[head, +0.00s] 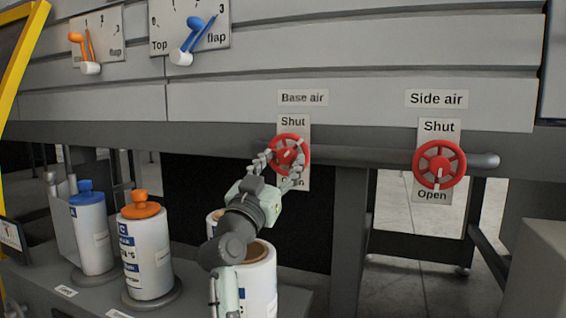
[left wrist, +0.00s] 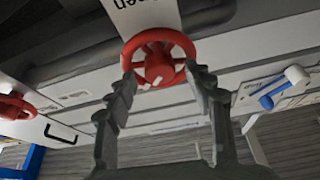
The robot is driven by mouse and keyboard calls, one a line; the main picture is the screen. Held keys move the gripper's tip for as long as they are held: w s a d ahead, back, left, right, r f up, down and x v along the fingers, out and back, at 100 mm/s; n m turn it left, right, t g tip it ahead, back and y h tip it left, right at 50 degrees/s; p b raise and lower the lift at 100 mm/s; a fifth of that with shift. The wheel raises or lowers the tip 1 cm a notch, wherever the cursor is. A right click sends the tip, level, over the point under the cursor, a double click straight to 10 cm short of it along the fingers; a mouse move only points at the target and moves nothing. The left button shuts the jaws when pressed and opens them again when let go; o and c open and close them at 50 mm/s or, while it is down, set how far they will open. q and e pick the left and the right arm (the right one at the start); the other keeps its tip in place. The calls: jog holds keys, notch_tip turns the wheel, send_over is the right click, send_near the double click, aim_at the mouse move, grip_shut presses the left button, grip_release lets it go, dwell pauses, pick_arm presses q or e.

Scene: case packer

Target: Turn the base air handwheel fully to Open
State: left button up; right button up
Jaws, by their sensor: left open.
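The red base air handwheel (head: 288,139) sits on a plate marked Shut above and Open below, under the Base air label (head: 303,98). A pale mark seems to show near its upper right, but the exact angle is hard to read. My left gripper (head: 281,163) is open, with its fingers spread at the wheel's lower left and lower right. In the left wrist view the handwheel (left wrist: 159,36) lies between and beyond the fingertips (left wrist: 160,78). I cannot tell whether they touch the rim. The gripper partly hides the word Open. My right gripper is out of view.
A grey pipe (head: 385,158) runs behind both wheels. Capped cylinders, one blue (head: 91,235) and one orange (head: 145,255), stand lower left. Flap levers (head: 190,42) are upper left.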

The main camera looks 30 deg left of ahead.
pick_arm(q)
jog(key=shift+c, duration=0.3)
jog(key=c, duration=1.1)
